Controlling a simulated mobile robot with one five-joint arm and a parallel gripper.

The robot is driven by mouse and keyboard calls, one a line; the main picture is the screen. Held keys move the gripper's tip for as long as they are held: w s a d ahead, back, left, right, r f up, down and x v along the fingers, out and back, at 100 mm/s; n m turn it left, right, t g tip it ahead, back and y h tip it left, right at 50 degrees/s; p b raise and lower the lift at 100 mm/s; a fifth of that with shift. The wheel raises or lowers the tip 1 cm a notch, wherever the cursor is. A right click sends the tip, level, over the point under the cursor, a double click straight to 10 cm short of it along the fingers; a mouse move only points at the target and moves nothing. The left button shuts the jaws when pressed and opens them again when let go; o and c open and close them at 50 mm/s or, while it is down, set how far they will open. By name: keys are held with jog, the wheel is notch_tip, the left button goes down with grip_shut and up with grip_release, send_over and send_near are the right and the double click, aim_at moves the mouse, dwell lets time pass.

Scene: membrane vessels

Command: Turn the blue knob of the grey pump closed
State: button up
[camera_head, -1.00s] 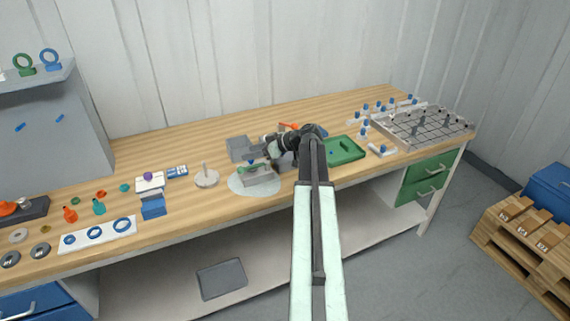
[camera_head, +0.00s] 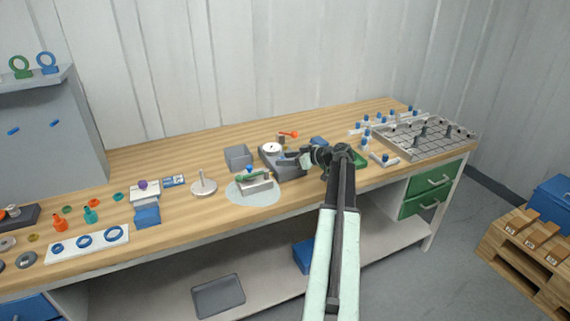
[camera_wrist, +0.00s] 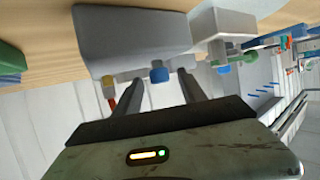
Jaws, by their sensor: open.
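The grey pump (camera_head: 292,172) stands near the middle of the bench in the head view, with a round white gauge (camera_head: 271,148) on it. In the wrist view, the grey body (camera_wrist: 130,38) fills the upper middle. A blue knob (camera_wrist: 160,74) sticks out from its lower edge. My gripper (camera_wrist: 160,80) is open, with one finger on each side of the knob in that picture. I cannot tell whether either finger touches it.
A small fixture with a green bar (camera_head: 254,177) and its own blue knob (camera_head: 249,168) stands on a pale disc left of the pump. A grey open box (camera_head: 238,158) is behind it. An orange-handled piece (camera_head: 288,134) is behind the pump. A green tray (camera_head: 361,160) is partly behind my arm.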

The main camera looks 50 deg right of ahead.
jog(key=shift+w, duration=0.2)
grip_shut()
